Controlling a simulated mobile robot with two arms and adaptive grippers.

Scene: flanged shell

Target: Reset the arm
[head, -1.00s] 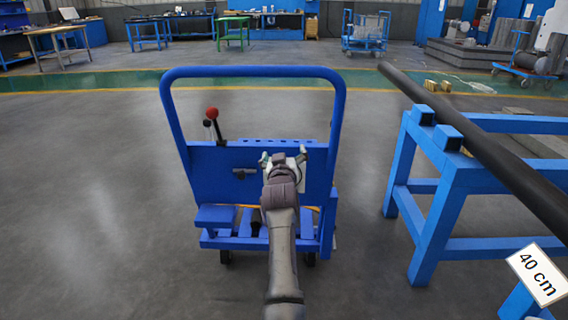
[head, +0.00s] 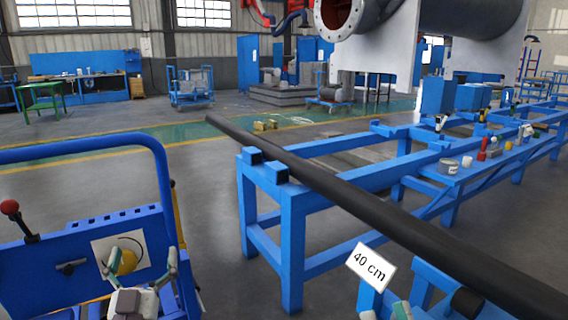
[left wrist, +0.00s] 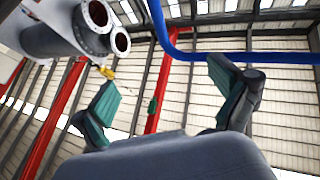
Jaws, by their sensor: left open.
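My left gripper (head: 138,262) is open and empty in front of the blue cart, at the lower left of the head view. In the left wrist view its two teal-padded fingers (left wrist: 170,95) stand wide apart and point up toward the roof, with nothing between them. A small pale and teal tip at the bottom edge of the head view seems to be part of my right gripper (head: 401,311); the rest of it is out of frame. The grey flanged shell (head: 345,18) is at the top of the head view and also shows at upper left in the left wrist view (left wrist: 62,40).
The blue cart (head: 70,152) with its tall handle and red-knobbed lever stands at left. A long black bar (head: 335,185) lies across the blue stand (head: 292,235), with a "40 cm" label (head: 371,269) near it. Cans and small items sit on the shelf at right. Floor between cart and stand is clear.

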